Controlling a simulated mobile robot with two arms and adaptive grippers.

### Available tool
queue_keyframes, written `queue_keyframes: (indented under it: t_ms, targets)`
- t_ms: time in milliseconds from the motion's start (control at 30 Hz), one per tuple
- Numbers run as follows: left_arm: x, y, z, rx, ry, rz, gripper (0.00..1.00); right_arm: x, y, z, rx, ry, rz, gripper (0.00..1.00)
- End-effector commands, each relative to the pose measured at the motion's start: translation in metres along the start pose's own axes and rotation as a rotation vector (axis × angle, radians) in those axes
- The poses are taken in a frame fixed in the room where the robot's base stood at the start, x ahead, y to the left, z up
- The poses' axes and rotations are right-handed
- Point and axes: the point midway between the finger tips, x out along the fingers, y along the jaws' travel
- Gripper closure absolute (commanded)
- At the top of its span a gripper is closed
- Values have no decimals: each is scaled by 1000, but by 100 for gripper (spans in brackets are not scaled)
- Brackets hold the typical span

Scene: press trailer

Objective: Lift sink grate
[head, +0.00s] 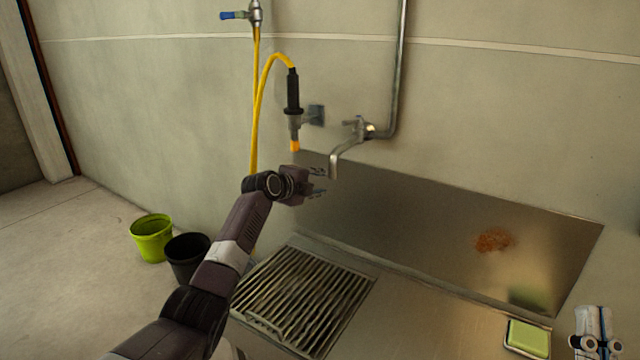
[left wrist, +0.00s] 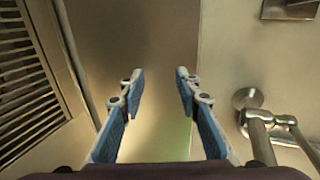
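The sink grate (head: 302,296) is a slatted metal panel lying flat over the sink at the left end of the steel counter. Part of it also shows at the left of the left wrist view (left wrist: 28,85). My left gripper (head: 322,182) is above and behind the grate, near the wall and just below the tap. In the left wrist view its two blue-padded fingers (left wrist: 160,78) are apart with nothing between them. My right gripper (head: 592,325) shows only in part at the lower right of the head view, with its fingers pointing up, near the sponge.
The tap (head: 345,150) and a sprayer (head: 293,95) on a yellow hose hang close to my left gripper. A green sponge (head: 528,337) lies at the counter's right. Green (head: 152,238) and black (head: 187,257) buckets stand on the floor. A rusty stain (head: 494,240) marks the steel backsplash.

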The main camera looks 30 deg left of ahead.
Motion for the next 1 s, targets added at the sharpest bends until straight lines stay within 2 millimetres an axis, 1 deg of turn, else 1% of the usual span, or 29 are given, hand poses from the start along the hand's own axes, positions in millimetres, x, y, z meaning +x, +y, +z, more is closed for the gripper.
queue_keyframes:
  t_ms: [367, 500, 1000]
  targets:
    - [-2, 0, 0, 0, 0, 0, 68, 1, 0, 2, 0, -12, 0, 100]
    - [-4, -1, 1, 0, -1, 0, 68, 0, 1, 17, -1, -83, 3, 100]
    - [-12, 0, 1, 0, -1, 0, 68, -7, 6, 56, -11, -269, 11, 100]
